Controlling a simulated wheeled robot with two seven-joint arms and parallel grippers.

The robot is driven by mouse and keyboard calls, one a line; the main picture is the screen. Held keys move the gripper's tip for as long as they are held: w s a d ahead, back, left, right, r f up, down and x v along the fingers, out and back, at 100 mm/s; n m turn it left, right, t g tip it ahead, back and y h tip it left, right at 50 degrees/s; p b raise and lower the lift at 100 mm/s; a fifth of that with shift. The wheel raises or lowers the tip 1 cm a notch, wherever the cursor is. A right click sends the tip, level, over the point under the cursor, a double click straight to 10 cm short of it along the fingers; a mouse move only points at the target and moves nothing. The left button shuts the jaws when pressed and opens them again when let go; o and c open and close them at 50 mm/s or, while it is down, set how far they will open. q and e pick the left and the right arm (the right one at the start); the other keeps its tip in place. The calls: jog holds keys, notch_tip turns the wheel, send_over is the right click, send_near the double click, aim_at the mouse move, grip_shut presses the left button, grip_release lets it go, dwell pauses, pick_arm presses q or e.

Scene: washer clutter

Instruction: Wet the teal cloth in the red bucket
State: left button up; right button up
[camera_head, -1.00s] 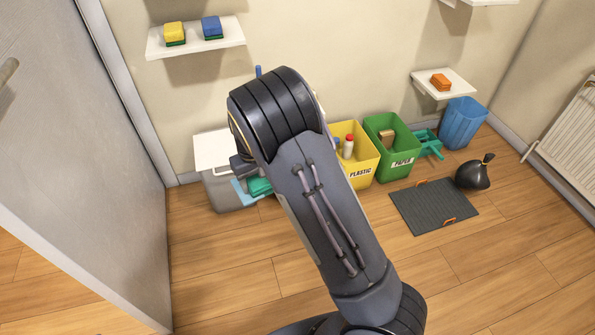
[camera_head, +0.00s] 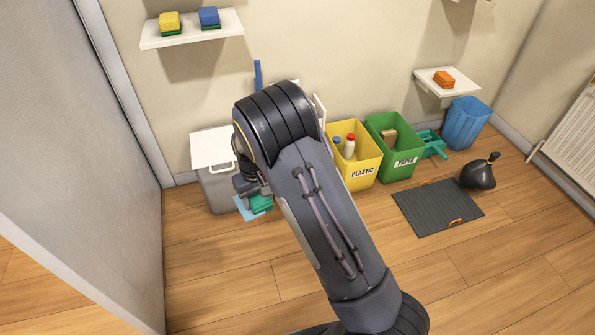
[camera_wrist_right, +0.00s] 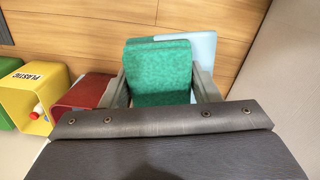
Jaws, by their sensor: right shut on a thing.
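The teal cloth (camera_wrist_right: 158,72) fills the space between the fingers of my right gripper (camera_wrist_right: 163,88) in the right wrist view. The gripper is shut on it. In the head view the cloth (camera_head: 261,204) hangs below the gripper (camera_head: 252,188), in front of the grey bin. A flat light blue piece (camera_wrist_right: 203,48) shows behind the cloth; I cannot tell whether it is joined to it. A red container (camera_wrist_right: 84,91), which may be the red bucket, stands left of the gripper in the wrist view. My arm hides it in the head view. My left gripper is not in view.
A grey bin with a white lid (camera_head: 212,150) stands beside the gripper. The yellow plastic bin (camera_head: 360,176) and green paper bin (camera_head: 398,160) are to the right. A dark mat (camera_head: 438,208) and black bag (camera_head: 480,172) lie beyond. The front floor is clear.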

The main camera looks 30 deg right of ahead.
notch_tip(320, 180, down, 16)
jog(key=b, duration=0.9)
jog(key=shift+b, duration=0.35)
jog(key=shift+r, duration=0.1)
dwell(0.7)
